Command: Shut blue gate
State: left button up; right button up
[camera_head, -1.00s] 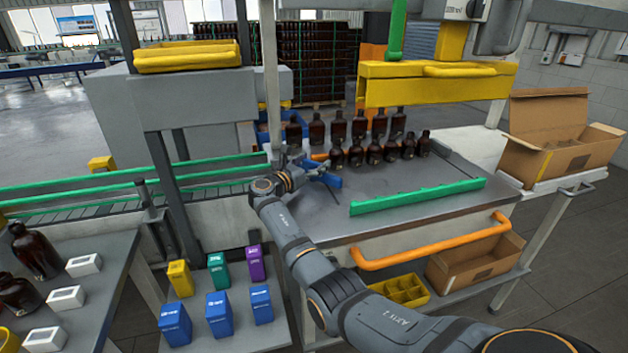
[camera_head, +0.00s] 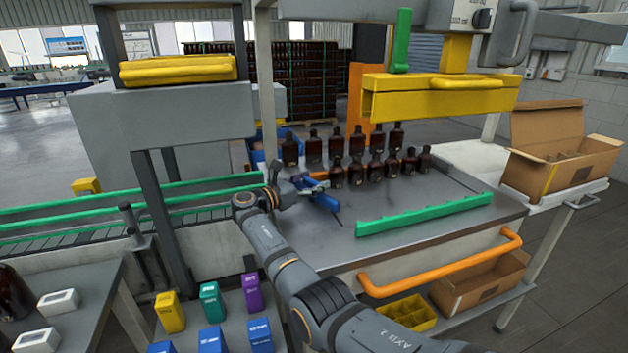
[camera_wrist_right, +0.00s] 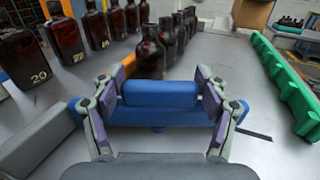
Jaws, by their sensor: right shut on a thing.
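The blue gate (camera_head: 322,198) is at the left end of the grey worktop, beside the green conveyor rails. In the right wrist view its blue grip block (camera_wrist_right: 160,93) sits between my fingers, with a longer blue bar below it. My right gripper (camera_head: 305,188) is shut on this block; both pads touch its ends in the right wrist view (camera_wrist_right: 160,95). Part of the gate is hidden behind the gripper in the head view. My left gripper is not in view.
Several amber bottles (camera_head: 356,171) stand in rows just behind the gate. A green toothed bar (camera_head: 424,218) lies at the worktop's front, and a yellow beam (camera_head: 440,97) hangs above. The worktop between gate and green bar is clear.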

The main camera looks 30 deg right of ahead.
aim_at(312, 180)
jog(key=o, duration=1.7)
notch_tip(312, 180, up, 10)
jog(key=shift+c, duration=0.4)
